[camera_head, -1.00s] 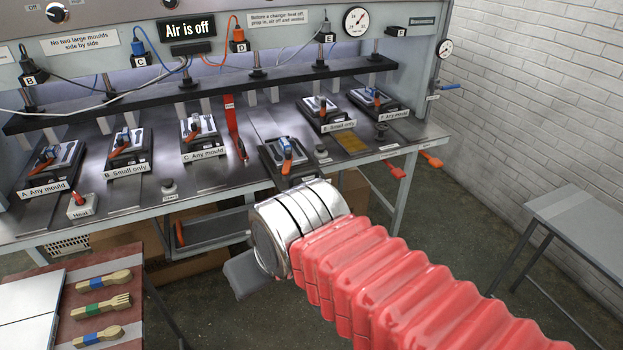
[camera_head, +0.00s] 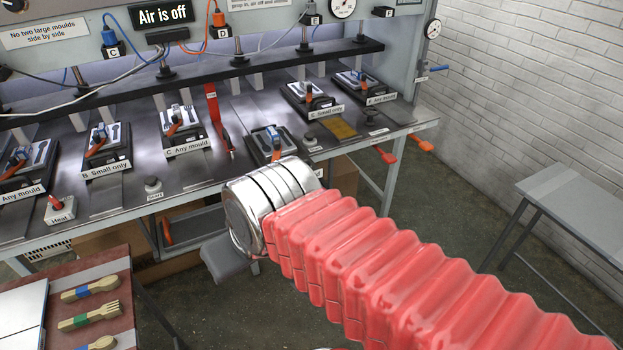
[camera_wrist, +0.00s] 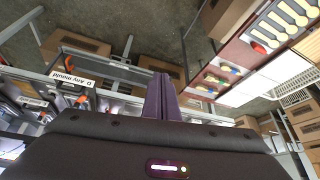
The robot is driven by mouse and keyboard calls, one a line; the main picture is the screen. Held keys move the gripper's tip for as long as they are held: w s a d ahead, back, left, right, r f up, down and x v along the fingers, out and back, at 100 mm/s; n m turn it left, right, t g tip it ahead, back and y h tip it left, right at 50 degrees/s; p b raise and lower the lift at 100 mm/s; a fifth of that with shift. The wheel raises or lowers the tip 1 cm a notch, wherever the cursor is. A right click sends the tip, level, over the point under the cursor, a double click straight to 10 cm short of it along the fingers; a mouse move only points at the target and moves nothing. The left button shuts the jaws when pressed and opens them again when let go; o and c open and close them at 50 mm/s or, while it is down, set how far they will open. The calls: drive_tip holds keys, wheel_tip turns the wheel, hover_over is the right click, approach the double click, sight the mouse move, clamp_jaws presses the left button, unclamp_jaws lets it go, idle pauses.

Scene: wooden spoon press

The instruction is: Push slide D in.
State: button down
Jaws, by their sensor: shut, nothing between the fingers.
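Slide D (camera_head: 267,141) carries a small grey mould with an orange handle. It stands farther forward than slides C (camera_head: 184,122) and E (camera_head: 309,96), out at the front of the press table. In the head view its front is hidden behind my arm. In the wrist view its label, "D. Any mould" (camera_wrist: 73,79), shows at the left. My gripper (camera_wrist: 163,80) is shut and empty, its purple fingers together in the wrist view, apart from the label and to its right. Its fingers are not visible in the head view.
Slides B (camera_head: 108,146) and F (camera_head: 360,82) sit back along the press. A red prop (camera_head: 215,118) stands between C and D. The sign (camera_head: 161,14) reads "Air is off". A table with wooden cutlery (camera_head: 90,288) is at lower left, a grey bench (camera_head: 565,190) at right.

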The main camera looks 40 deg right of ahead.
drive_tip(key=w+f+m+y, duration=0.4)
drive_tip(key=w+m, duration=0.1)
drive_tip(key=w, duration=0.1)
drive_tip(key=w+d+f+m+t, duration=0.2)
drive_tip(key=w+d+m+t, duration=0.2)
drive_tip(key=w+d+m, duration=0.4)
drive_tip(key=s+d+f+m+t+h, duration=0.1)
drive_tip(key=d+f+m+h, duration=0.2)
drive_tip(key=d, duration=0.8)
drive_tip(key=s+d+f+m+t+h, duration=0.1)
drive_tip(key=s+d+f+m+h, duration=0.1)
drive_tip(key=d, duration=1)
drive_tip(key=f+m+h, duration=0.1)
drive_tip(key=m+h, duration=0.1)
drive_tip(key=shift+s+d+m, duration=0.2)
drive_tip(key=shift+d+m, duration=0.1)
drive_tip(key=shift+w, duration=0.1)
